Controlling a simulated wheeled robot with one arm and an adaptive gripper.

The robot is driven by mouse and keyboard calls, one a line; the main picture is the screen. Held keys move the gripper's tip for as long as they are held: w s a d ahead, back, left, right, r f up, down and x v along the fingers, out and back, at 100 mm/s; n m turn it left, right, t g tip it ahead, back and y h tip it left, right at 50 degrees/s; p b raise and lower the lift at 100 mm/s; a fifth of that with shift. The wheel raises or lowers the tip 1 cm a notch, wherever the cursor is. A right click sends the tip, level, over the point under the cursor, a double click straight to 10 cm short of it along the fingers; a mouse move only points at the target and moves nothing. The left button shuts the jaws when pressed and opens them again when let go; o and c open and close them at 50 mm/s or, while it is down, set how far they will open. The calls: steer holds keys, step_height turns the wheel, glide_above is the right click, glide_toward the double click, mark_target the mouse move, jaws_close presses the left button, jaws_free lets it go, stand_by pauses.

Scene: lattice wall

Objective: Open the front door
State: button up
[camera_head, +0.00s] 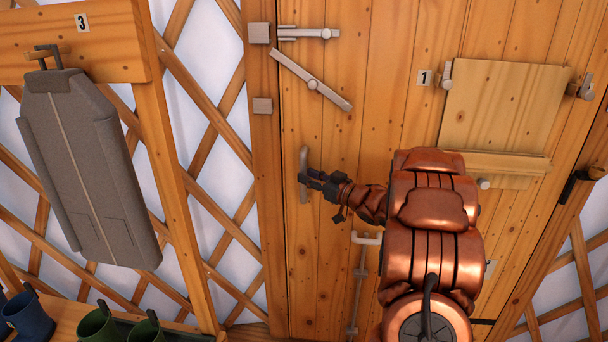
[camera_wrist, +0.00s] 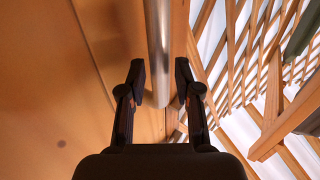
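The front door (camera_head: 370,125) is made of vertical wooden planks and looks shut in its frame. A metal bar handle (camera_head: 303,160) stands upright near its left edge. My gripper (camera_head: 311,180) is at the lower part of this handle. In the wrist view the handle (camera_wrist: 158,45) runs down between the two fingers of my gripper (camera_wrist: 160,82). The fingers are apart, one on each side of the bar, with a narrow gap visible on both sides. Two latch bars are higher on the door: one level (camera_head: 310,33), one slanted down to the right (camera_head: 312,82).
A hatch panel (camera_head: 500,110) and a lower vertical bolt (camera_head: 358,285) are on the door. Left is a lattice wall (camera_head: 205,120) with a hanging grey garment bag (camera_head: 88,165). Boots (camera_head: 97,325) stand at lower left.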

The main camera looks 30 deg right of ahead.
steer(key=shift+x, duration=1.35)
jaws_close()
